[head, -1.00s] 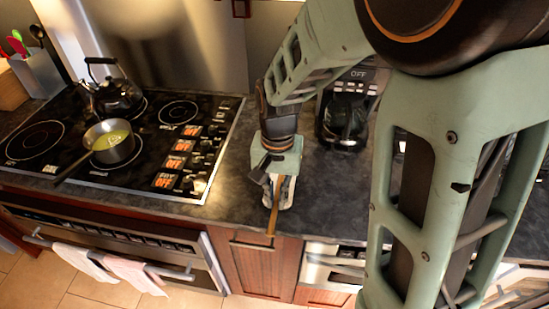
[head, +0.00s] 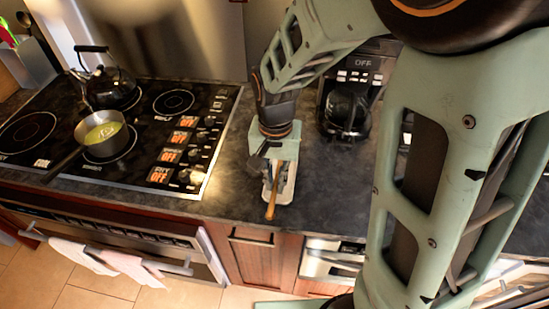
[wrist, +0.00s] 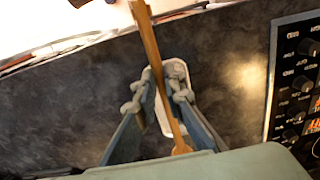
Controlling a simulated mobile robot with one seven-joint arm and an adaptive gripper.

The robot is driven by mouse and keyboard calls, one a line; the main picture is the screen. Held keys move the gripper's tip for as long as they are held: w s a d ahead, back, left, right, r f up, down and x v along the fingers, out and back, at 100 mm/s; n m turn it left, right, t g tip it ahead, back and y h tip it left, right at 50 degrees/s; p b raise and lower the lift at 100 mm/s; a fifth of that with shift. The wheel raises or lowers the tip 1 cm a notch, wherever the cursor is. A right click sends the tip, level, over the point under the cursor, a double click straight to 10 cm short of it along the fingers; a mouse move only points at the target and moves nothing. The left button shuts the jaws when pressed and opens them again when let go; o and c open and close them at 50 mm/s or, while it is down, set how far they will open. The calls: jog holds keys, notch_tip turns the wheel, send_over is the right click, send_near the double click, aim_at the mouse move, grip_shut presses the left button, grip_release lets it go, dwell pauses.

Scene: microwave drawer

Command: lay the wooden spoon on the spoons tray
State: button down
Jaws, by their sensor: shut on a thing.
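My gripper (head: 279,190) points down over the front of the dark counter, right of the cooktop. It is shut on the wooden spoon (head: 271,211), a long thin brown utensil, which also shows between the fingers in the wrist view (wrist: 151,48). One end of the spoon points toward the counter's front edge. The white spoons tray (head: 289,188) is small and long and lies on the counter beneath the gripper. It also shows behind the spoon and fingers in the wrist view (wrist: 164,122). I cannot tell whether the spoon touches it.
The black cooktop (head: 150,113) holds a saucepan (head: 101,131) of yellow liquid and a black kettle (head: 110,88). A coffee maker (head: 345,110) stands behind and right of my gripper. The counter's front edge (head: 225,219) is close. Bare counter (head: 310,165) lies around the tray.

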jog(key=shift+f+b, duration=3)
jog(key=shift+f, duration=1)
jog(key=c, duration=1.9)
grip_release()
jog(key=o, duration=0.6)
jog(key=shift+r, duration=0.1)
